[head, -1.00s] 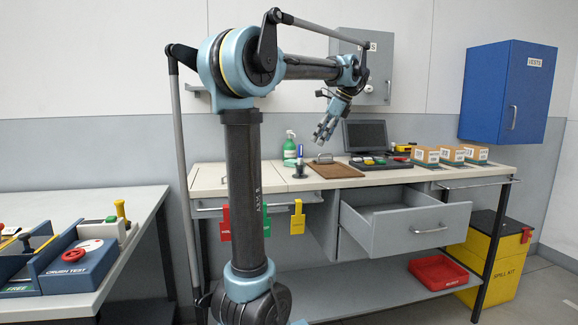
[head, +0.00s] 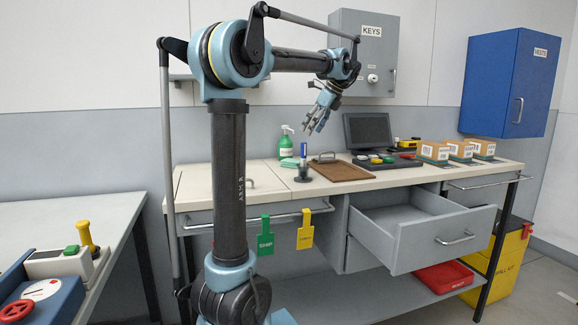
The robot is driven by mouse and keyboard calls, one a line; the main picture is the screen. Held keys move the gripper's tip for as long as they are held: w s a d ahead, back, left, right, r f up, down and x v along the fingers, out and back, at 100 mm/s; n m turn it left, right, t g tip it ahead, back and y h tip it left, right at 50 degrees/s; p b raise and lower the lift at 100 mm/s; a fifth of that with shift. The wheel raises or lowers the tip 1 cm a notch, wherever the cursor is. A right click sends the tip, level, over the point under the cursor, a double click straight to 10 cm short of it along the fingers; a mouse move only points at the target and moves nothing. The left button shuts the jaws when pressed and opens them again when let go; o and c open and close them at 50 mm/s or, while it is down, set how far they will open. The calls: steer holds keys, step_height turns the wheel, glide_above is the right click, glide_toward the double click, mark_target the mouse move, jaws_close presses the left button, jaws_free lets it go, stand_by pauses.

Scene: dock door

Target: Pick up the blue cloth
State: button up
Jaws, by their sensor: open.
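I cannot make out a blue cloth in the head view. My gripper (head: 317,121) is open and empty, raised above the workbench (head: 188,184) with its fingers pointing down. It hangs in front of the wall, over the area of the brown clipboard (head: 345,172). A small green flat item (head: 289,163) lies by the green spray bottle (head: 286,144); I cannot tell what it is. The grey drawer (head: 440,243) of the bench stands open, and the part of its inside that shows looks empty.
A blue wall cabinet (head: 495,85) and a grey key cabinet (head: 372,70) are shut. A monitor (head: 368,131), small cartons (head: 433,152) and a stand with a blue-topped marker (head: 303,168) occupy the bench. A red tray (head: 443,277) sits on the lower shelf. Another table (head: 60,225) is at left.

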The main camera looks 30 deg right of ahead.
mark_target(292, 160)
steer(key=x, duration=1.5)
steer(key=shift+w+a, duration=0.1)
steer(key=shift+w, duration=0.05)
steer(key=c, duration=1.1)
steer(key=shift+c, duration=0.2)
